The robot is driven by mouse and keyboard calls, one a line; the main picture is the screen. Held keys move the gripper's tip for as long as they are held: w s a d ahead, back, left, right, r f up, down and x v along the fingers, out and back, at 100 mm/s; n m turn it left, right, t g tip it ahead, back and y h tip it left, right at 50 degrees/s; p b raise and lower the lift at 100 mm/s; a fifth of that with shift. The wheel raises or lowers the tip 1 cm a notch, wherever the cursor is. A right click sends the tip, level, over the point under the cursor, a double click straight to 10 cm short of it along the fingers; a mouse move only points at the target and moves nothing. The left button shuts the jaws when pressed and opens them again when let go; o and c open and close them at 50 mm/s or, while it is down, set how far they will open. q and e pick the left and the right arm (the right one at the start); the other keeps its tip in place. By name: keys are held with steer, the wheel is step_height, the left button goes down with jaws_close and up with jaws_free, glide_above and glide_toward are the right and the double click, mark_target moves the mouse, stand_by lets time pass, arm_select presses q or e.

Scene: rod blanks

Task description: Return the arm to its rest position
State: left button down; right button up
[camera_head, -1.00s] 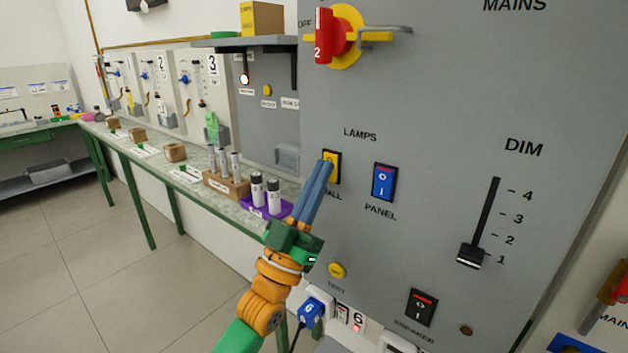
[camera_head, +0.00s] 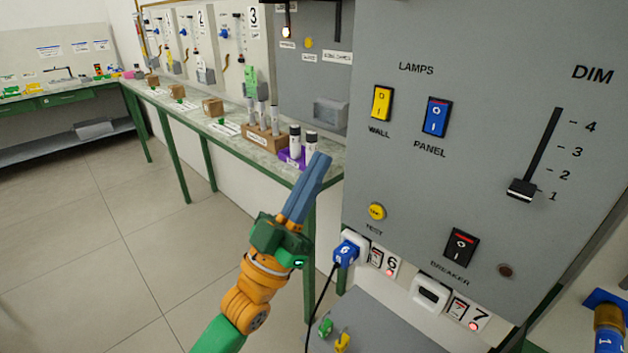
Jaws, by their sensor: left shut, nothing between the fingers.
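My left arm comes in from the bottom left, green and orange. My left gripper (camera_head: 318,160) has blue fingers shut together with nothing between them. It points up and right, in front of the bench end and apart from the grey panel (camera_head: 420,190). On the panel are the yellow WALL switch (camera_head: 382,103), the blue PANEL switch (camera_head: 436,117), the yellow TEST button (camera_head: 377,211), the black BREAKER switch (camera_head: 460,246) and the DIM slider (camera_head: 521,190), which is low near 1.
The bench (camera_head: 228,140) on the left holds a wooden rack (camera_head: 263,139) of rods, a purple holder (camera_head: 290,158) and brown boxes. A blue plug (camera_head: 346,253) with a black cable sits in a socket below the panel. Open floor (camera_head: 90,250) lies at the left.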

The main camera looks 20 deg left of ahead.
arm_select(q)
steer(key=shift+w+f, duration=0.1)
steer(key=shift+w, duration=0.15)
steer(key=w+a+f+n+g+y, duration=0.1)
steer(key=w+f+g+y, duration=0.25)
steer(key=f, duration=0.75)
steer(key=w+a+f+n+g+y, duration=0.1)
steer(key=w+f+n+g+y, duration=0.2)
steer(key=f, duration=0.8)
step_height(320, 180, down, 16)
steer(key=s+m+g+y, duration=0.1)
steer(key=s+g+y, duration=0.1)
steer(key=g, duration=0.3)
steer(key=s+f+g+p, duration=0.1)
steer(key=s+f+g, duration=0.7)
steer(key=s+f, duration=1.05)
steer(key=s+f+g, duration=0.3)
steer(key=s+f, duration=0.1)
steer(key=s, duration=0.5)
steer(key=s+f+m+g+y, duration=0.1)
steer(key=s+f+g, duration=0.2)
steer(key=s, duration=0.6)
step_height(320, 180, down, 2)
steer(key=shift+s+a, duration=0.3)
steer(key=shift+s, duration=0.1)
